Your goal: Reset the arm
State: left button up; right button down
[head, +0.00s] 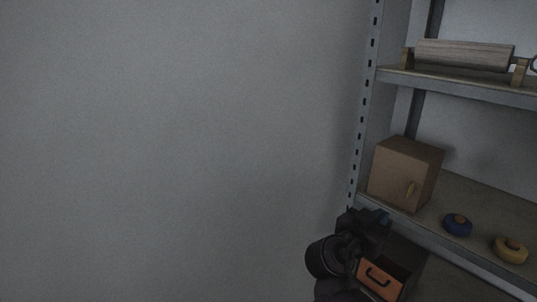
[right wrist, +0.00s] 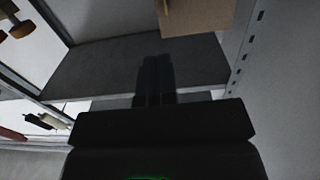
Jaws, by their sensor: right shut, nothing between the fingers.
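I cannot tell from the views whether the gripper touches the shelf. My left gripper is not in view.
A grey metal shelf (head: 470,258) holds a brown box (head: 402,172) with a small handle, a blue round object (head: 457,225) and a yellow one (head: 510,250). A roller (head: 465,55) lies above. A bare wall (head: 170,150) fills the left.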

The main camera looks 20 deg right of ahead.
jog(key=w+a+f+n+t+y, duration=0.2)
jog(key=w+a+n+t+y, duration=0.45)
jog(key=n, duration=0.25)
jog(key=s+a+f+n+t+y, duration=0.25)
jog(key=a+f+n+y, duration=0.25)
jog(key=f+y, duration=0.3)
jog(key=s+f+g+y, duration=0.1)
jog(key=s+f+g, duration=0.1)
jog(key=s+f, duration=0.7)
jog(key=s+f+n+g+y+p, duration=0.1)
jog(key=s+f+g, duration=0.1)
jog(key=s+f, duration=0.8)
jog(key=s, duration=0.4)
jog(key=shift+s+d, duration=0.15)
jog(key=shift+s, duration=0.15)
jog(key=shift+y, duration=0.25)
